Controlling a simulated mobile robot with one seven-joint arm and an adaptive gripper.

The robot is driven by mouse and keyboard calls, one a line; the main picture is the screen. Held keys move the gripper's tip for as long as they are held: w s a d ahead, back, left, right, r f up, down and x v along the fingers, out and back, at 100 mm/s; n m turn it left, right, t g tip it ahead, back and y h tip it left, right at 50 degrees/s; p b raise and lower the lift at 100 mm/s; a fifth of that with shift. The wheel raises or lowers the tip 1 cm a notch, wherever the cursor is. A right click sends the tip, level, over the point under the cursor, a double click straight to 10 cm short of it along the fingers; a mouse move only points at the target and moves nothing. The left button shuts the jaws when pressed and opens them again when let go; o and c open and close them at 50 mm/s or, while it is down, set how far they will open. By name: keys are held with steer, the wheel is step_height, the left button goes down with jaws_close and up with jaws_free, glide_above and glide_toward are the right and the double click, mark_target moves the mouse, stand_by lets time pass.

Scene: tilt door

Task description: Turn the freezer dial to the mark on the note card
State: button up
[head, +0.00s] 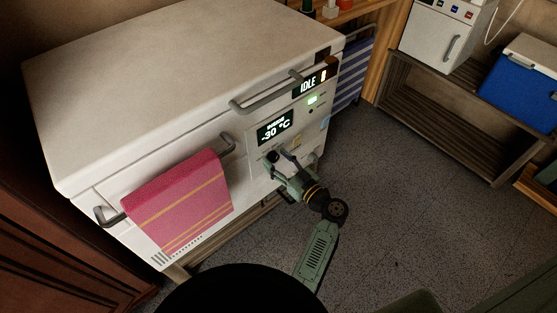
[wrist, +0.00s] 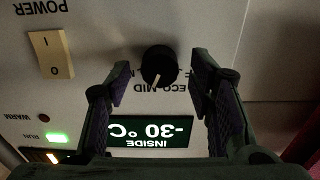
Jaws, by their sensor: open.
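The freezer dial is a black round knob (wrist: 158,65) on the white front panel, with a pale pointer line aimed toward the display side. The wrist view is upside down. Lettering including "ECO" and "MID" lies beside the dial, partly hidden by it and my fingers. My gripper (wrist: 158,80) is open, one finger on each side of the dial, with visible gaps in the picture; contact does not show. In the head view my gripper (head: 280,161) is at the freezer's front, below the display. A small pale blue patch (head: 326,122) shows at the freezer's right edge; I cannot tell if it is the note card.
The display (head: 275,128) reads -30 °C, and another (head: 310,82) reads IDLE. A cream power switch (wrist: 50,54) sits near the dial. A pink towel (head: 180,200) hangs from a handle at left. A blue cooler (head: 520,85) stands on a shelf at right. The floor between is clear.

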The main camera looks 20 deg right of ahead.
steer(key=shift+c, duration=0.4)
jaws_close()
steer(key=shift+m, duration=0.3)
steer(key=m+b, duration=0.2)
steer(key=m, duration=0.1)
steer(key=shift+f, duration=0.1)
steer(key=m+b, duration=0.1)
steer(key=m, duration=0.4)
steer(key=shift+d, duration=0.1)
steer(key=shift+m, duration=0.3)
stand_by(0.3)
steer(key=shift+o, duration=0.4)
jaws_free()
